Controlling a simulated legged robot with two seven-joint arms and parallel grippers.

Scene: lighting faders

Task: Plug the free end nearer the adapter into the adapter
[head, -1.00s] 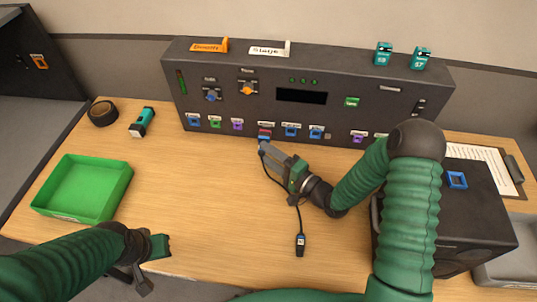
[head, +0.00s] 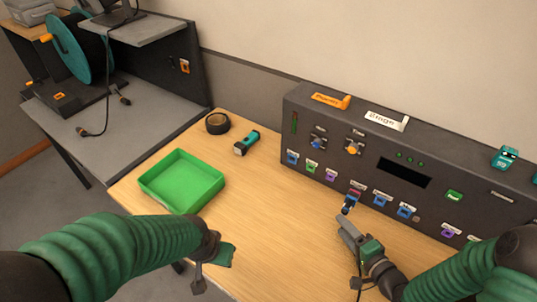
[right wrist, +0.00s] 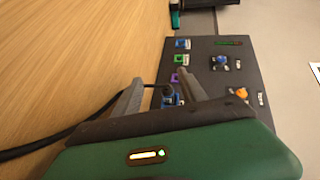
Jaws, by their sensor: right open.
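My right gripper (head: 343,224) is open, just in front of the console's lower row of ports. A dark cable plug (right wrist: 167,90) shows between its fingers in the right wrist view, at a blue port or adapter (right wrist: 172,101). In the head view a small dark and blue piece (head: 347,208) stands out at that spot, apart from the fingertips. I cannot tell how deep the plug sits. The black cable (right wrist: 60,138) runs off left in the wrist view. My left gripper (head: 214,268) hangs over the table's front; its fingers are unclear.
The console (head: 290,110) spans the table's back right. A green tray (head: 190,198), a tape roll (head: 217,123) and a torch (head: 246,143) lie left of it. A grey side bench (head: 75,140) holds a teal reel (head: 80,48) and loose cable ends (head: 124,100). The middle tabletop is clear.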

